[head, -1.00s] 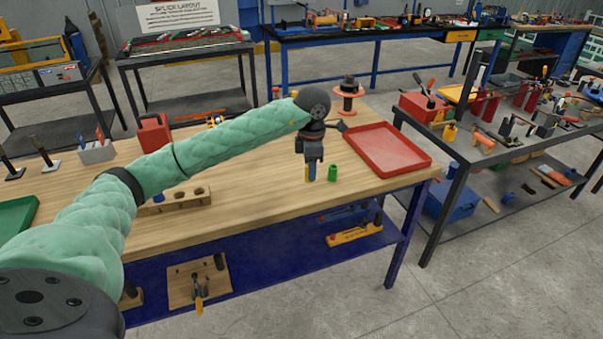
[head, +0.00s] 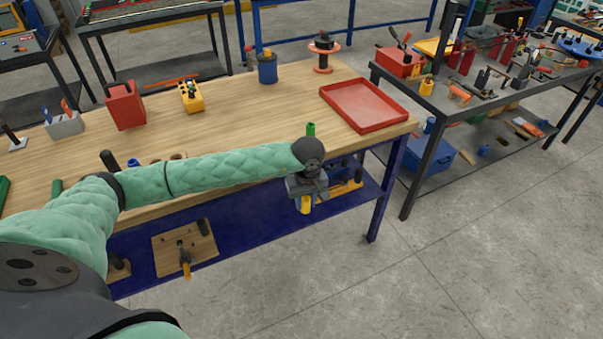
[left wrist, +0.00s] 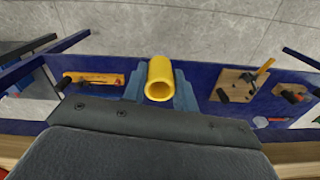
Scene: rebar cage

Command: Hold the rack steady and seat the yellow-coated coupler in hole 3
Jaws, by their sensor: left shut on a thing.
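My left gripper (head: 307,200) is shut on the yellow-coated coupler (head: 305,205), just off the table's front edge with the lower shelf beneath. In the left wrist view, the yellow coupler (left wrist: 160,78) sits between the blue fingers of the left gripper (left wrist: 160,90), its open end facing the camera. The wooden rack (head: 178,156) is on the table behind my left forearm; only its top edge shows, so its hole numbers cannot be read. My right gripper is not in view.
A green coupler (head: 311,129) stands near the table's front edge, just behind my left wrist. A red tray (head: 364,104) lies at the table's right end. A red container (head: 124,104), yellow block (head: 191,96) and blue cup (head: 267,68) stand farther back. The middle of the tabletop is clear.

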